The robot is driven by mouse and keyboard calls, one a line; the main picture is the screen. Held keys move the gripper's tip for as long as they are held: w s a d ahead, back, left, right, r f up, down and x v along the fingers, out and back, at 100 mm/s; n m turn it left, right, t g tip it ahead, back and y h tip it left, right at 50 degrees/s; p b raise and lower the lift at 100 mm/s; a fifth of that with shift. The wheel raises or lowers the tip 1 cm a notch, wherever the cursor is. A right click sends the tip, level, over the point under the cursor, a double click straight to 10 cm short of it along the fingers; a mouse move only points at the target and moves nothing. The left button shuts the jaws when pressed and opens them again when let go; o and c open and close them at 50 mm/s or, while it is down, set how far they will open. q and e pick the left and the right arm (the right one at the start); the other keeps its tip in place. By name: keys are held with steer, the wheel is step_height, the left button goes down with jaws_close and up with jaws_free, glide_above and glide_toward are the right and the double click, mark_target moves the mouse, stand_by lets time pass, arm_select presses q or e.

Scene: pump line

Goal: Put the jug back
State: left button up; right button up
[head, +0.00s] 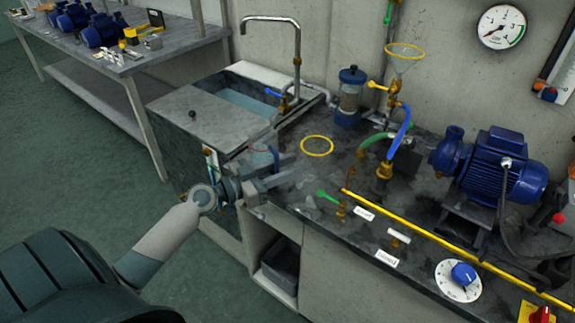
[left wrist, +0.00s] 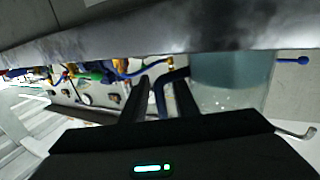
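The clear jug (head: 262,143) with a dark blue handle stands beside the sink at the left of the bench, partly behind my left gripper in the head view. In the left wrist view the jug (left wrist: 230,82) shows large, with bluish liquid in it. Its handle (left wrist: 160,96) lies between the two fingers. My left gripper (head: 284,170) is open at the handle, its fingers apart with a gap visible beside the handle (left wrist: 163,92). A yellow ring (head: 317,138) is marked on the bench right of the jug. My right gripper is not in view.
The sink (head: 244,98) with a tall tap (head: 297,62) is behind the jug. A blue-capped container (head: 350,95), valves with hoses (head: 385,168) and a blue pump (head: 490,162) stand further right. A yellow rail (head: 440,241) runs along the bench front.

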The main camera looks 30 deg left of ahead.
arm_select(q)
steer(key=shift+r, duration=0.1)
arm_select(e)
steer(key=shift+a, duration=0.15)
